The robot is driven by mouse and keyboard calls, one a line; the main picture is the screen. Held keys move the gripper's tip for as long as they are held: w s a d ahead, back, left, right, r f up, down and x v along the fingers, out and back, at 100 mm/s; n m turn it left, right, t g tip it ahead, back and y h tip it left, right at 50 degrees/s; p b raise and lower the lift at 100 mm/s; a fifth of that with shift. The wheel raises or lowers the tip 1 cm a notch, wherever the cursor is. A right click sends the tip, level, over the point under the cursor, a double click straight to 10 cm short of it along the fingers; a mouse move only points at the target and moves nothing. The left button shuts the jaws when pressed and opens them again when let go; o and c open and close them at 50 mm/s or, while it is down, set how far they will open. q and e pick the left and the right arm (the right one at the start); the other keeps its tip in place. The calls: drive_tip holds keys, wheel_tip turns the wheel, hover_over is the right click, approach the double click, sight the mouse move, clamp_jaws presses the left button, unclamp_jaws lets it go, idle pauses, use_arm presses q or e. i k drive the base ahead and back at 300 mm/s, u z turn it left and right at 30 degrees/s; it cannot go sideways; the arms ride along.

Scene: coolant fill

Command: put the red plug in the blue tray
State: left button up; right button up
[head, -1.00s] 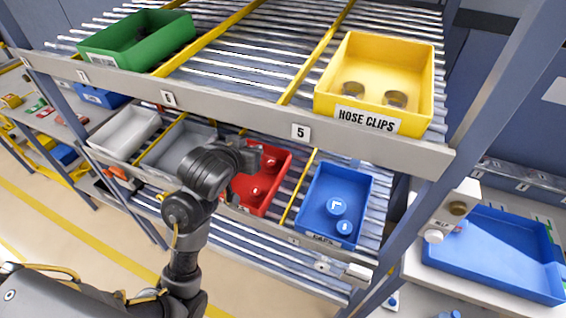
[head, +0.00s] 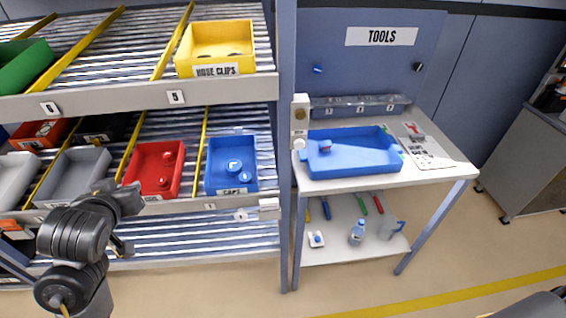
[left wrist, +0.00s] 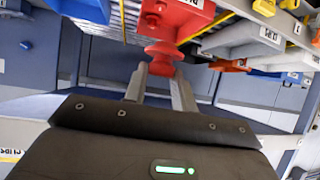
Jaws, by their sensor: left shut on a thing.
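My left gripper (left wrist: 160,85) is shut on the red plug (left wrist: 163,54), which sits between its fingertips in the left wrist view. In the head view my left arm reaches in front of the lower shelf near the red bin; the plug cannot be made out there. The blue tray (head: 365,168) is on the table to the right of the rack, far from my left gripper. My right gripper is out of view.
The red bin (head: 143,187) with red parts and the blue caps bin (head: 210,180) are on the lower shelf. The yellow hose-clips bin (head: 217,70) is above. A rack post (head: 287,200) stands between shelf and table. A dispenser box (head: 299,115) is beside the tray.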

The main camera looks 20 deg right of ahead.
sight(373, 151)
drive_tip(key=k, duration=0.35)
drive_tip(key=z, duration=2.6)
drive_tip(key=i, duration=3.05)
drive_tip(key=u, duration=3)
